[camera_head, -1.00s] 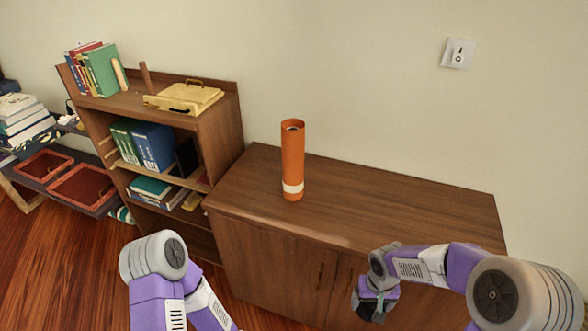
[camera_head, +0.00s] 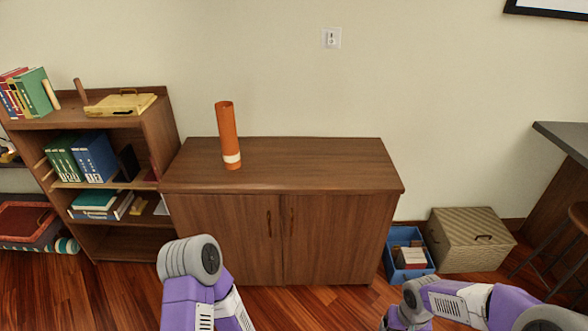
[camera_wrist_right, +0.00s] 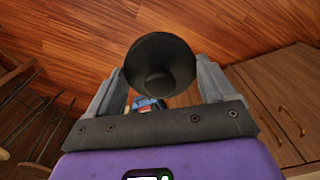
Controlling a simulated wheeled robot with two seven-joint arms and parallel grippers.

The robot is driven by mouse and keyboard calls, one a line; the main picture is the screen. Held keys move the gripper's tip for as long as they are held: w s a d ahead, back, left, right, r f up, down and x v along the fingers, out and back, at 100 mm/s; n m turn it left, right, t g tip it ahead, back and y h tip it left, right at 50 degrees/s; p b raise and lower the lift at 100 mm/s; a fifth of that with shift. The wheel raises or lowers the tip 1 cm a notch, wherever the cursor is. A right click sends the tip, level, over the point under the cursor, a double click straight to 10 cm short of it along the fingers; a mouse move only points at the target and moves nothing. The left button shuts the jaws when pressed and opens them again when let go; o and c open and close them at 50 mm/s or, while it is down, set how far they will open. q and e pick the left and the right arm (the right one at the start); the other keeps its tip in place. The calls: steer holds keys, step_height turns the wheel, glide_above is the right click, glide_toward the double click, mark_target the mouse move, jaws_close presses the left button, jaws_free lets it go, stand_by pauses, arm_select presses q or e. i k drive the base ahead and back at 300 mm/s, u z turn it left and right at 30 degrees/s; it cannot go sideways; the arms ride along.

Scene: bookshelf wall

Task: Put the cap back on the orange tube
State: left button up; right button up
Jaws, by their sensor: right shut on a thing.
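The orange tube (camera_head: 228,135) stands upright on the top of the brown wooden cabinet (camera_head: 310,165), left of its middle. It has a white band near its base, and no cap shows on its top rim. In the right wrist view, my right gripper (camera_wrist_right: 160,88) is shut on a dark, round cap (camera_wrist_right: 162,58) held between its two fingers. The cap is well away from the tube, above the floor. In the head view, my right arm is at the bottom right and its gripper is cut off. My left arm is at bottom centre; its gripper is out of view.
A bookshelf (camera_head: 160,130) with books and a yellow case stands left of the cabinet. A blue bin (camera_head: 408,262) and a woven box (camera_head: 468,240) sit on the floor to its right. A stool and a dark counter (camera_head: 565,140) are at far right. The cabinet top's right half is clear.

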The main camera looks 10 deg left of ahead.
mark_target(226, 120)
steer(key=z, duration=0.15)
steer(key=k, duration=0.15)
steer(key=u, duration=1.05)
steer(key=i, duration=1.5)
steer(key=z, duration=0.3)
